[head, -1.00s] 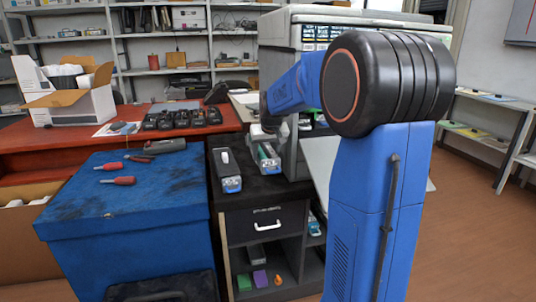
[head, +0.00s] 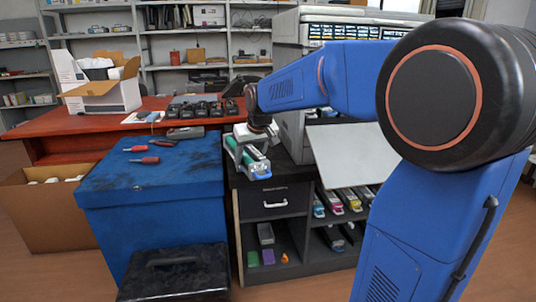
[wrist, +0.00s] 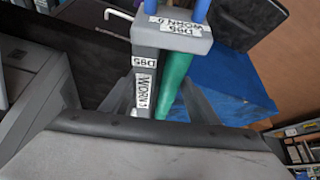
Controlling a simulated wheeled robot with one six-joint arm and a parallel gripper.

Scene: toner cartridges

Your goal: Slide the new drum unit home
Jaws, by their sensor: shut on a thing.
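My gripper (head: 258,130) is shut on a long drum unit (head: 252,160) at the black cabinet's top, left of the printer. The unit has a grey frame, a green cylinder and a blue handle at its near end. In the wrist view my fingers (wrist: 160,103) straddle the unit (wrist: 172,47); its white labels show D95 and what looks like WORN. The grey printer (head: 287,75) stands at the back, its light panel (head: 355,158) open in front. My arm hides much of the printer front. I cannot tell whether another unit stands behind the held one.
The black cabinet (head: 275,198) has a drawer and open shelves below with several cartridges (head: 337,202). A blue box (head: 150,210) with red-handled screwdrivers (head: 140,149) stands to the left, a black case (head: 175,275) before it. A red bench (head: 90,150) lies behind. Floor shows at lower left.

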